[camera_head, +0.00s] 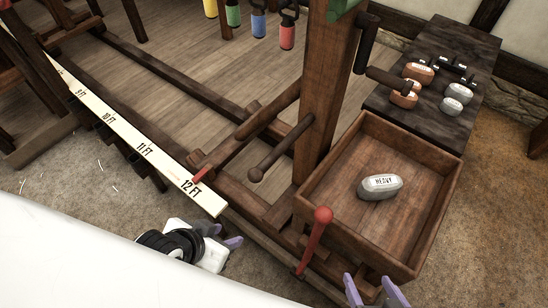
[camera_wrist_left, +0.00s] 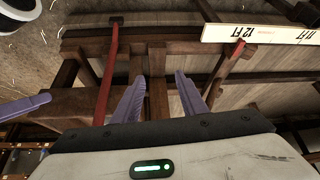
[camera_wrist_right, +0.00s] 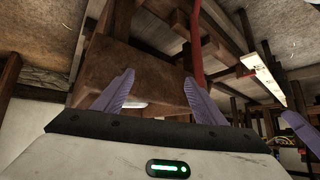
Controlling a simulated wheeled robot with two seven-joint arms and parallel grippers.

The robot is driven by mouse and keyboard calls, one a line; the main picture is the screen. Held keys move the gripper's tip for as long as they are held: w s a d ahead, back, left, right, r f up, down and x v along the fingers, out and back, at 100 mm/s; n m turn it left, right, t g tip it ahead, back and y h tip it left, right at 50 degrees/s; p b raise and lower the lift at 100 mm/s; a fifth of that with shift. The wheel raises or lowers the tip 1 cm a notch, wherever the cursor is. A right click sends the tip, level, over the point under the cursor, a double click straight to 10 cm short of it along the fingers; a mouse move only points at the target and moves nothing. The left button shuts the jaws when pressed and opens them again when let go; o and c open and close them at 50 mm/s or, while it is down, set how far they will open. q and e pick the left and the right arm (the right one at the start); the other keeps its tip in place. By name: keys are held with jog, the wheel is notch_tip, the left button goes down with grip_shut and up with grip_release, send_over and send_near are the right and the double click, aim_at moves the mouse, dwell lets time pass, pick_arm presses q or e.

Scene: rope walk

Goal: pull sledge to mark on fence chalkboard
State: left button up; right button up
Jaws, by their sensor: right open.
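The sledge looks to be the wooden tray-like box (camera_head: 438,205) with a grey weight (camera_head: 382,186) labelled HEAVY in it. It sits at the right end of the rails; its underside seems to show in the right wrist view (camera_wrist_right: 140,70). A red pointer (camera_head: 200,175) lies near 12 FT on the white scale board (camera_head: 150,150). A red-knobbed lever (camera_head: 316,235) stands left of the box. My left gripper (camera_head: 224,237) is open and empty below the board's end. My right gripper (camera_head: 375,292) is open and empty at the box's near side. I see no chalkboard.
A wooden post (camera_head: 325,90) with a crank handle (camera_head: 389,82) rises behind the box. A dark bench (camera_head: 480,45) holds several weights. Coloured cylinders (camera_head: 258,24) hang at the top. Wooden rails (camera_head: 170,75) run to the upper left. Brown floor (camera_head: 50,195) is open at left.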

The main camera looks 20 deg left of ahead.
pick_arm(q)
jog(key=m+t+h+b, duration=0.2)
jog(key=m+t+h, duration=0.25)
jog(key=t, duration=0.65)
send_near(274, 156)
jog(key=f, duration=0.1)
jog(key=shift+n+h, duration=0.25)
jog(key=x, duration=1)
jog(key=shift+w+a+b, duration=0.2)
jog(key=shift+w+b, duration=0.2)
